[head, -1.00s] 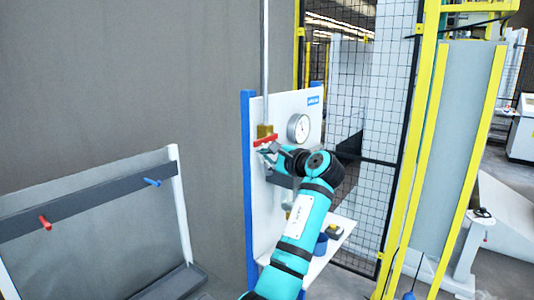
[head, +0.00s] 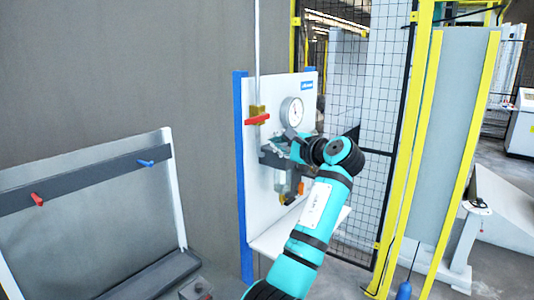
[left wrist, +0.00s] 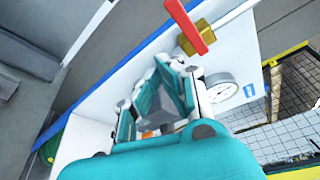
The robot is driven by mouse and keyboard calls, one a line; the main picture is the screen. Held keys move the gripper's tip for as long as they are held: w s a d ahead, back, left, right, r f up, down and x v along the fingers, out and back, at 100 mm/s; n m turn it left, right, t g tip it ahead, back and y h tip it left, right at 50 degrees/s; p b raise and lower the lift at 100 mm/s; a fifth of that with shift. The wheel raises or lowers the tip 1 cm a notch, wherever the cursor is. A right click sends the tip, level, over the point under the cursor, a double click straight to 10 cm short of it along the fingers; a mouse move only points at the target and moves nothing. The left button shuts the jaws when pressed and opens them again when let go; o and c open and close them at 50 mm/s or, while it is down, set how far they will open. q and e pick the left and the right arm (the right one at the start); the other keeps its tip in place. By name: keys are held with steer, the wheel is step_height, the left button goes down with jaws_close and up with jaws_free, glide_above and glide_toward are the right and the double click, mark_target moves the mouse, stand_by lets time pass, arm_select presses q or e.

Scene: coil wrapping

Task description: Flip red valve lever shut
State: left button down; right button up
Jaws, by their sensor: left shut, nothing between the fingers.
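The red valve lever (head: 257,119) lies roughly level, crosswise to the vertical pipe, at the brass valve body (head: 258,110) on the white panel. In the left wrist view the lever (left wrist: 187,25) is at the top, beside the brass body (left wrist: 204,36). My left gripper (head: 287,139) is shut and empty, below and to the right of the lever, with a visible gap between them. Its closed fingers also show in the left wrist view (left wrist: 168,68). My right gripper is in neither view.
A round gauge (head: 292,111) sits right of the valve, close to my gripper. A grey unit with a clear bowl (head: 281,182) is below. A blue post (head: 240,170) edges the panel. A mesh fence (head: 375,120) stands to the right.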

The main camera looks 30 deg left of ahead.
arm_select(q)
steer(key=shift+s+d+r+b, duration=0.15)
steer(key=shift+d+r, duration=0.1)
steer(key=shift+d, duration=0.4)
steer(key=shift+w+d+r+b, duration=0.1)
steer(key=shift+d+r+b, duration=0.1)
steer(key=shift+d, duration=0.4)
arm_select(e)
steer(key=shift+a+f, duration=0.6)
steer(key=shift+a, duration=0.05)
arm_select(q)
steer(key=shift+f, duration=0.1)
